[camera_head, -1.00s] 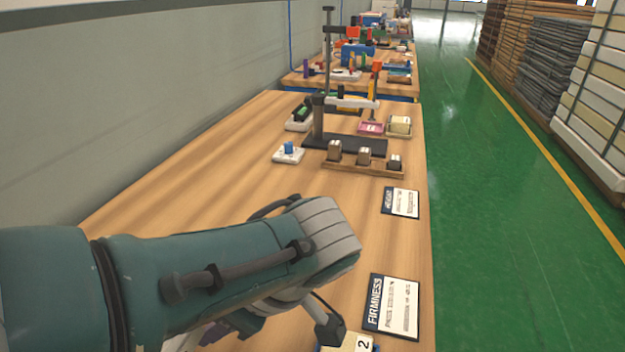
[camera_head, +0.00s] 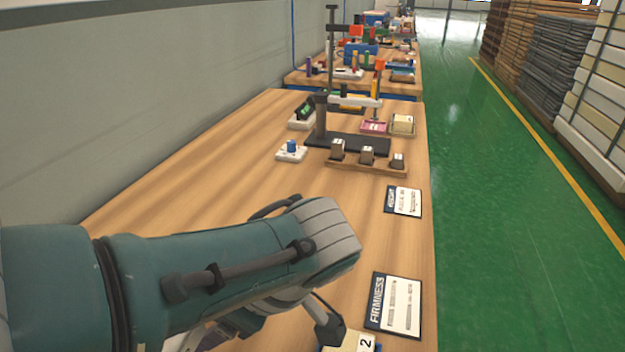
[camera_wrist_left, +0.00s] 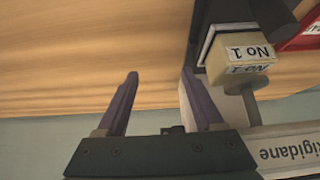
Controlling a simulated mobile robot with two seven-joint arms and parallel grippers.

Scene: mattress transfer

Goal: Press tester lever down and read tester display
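My left arm covers the near part of the table in the head view and hides its fingertips. In the left wrist view my left gripper (camera_wrist_left: 158,78) shows two purple fingers, apart, with bare wood between them. Beside the right finger is a cream block (camera_wrist_left: 228,62) marked No 1. A white labelled bar (camera_wrist_left: 290,150) reading "Rigidane" upside down is below it. I cannot tell whether it belongs to the tester. A stand with a dark column (camera_head: 320,115) and pale arm is farther along the table. No lever or readable display is identifiable near the gripper. My right gripper is out of view.
A FIRMNESS card (camera_head: 393,303) and a smaller card (camera_head: 403,201) lie along the table's right edge. A block marked 2 (camera_head: 352,342) is at the bottom. A wooden weight rack (camera_head: 365,165) is by the stand. The table (camera_head: 210,180) is clear at middle left.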

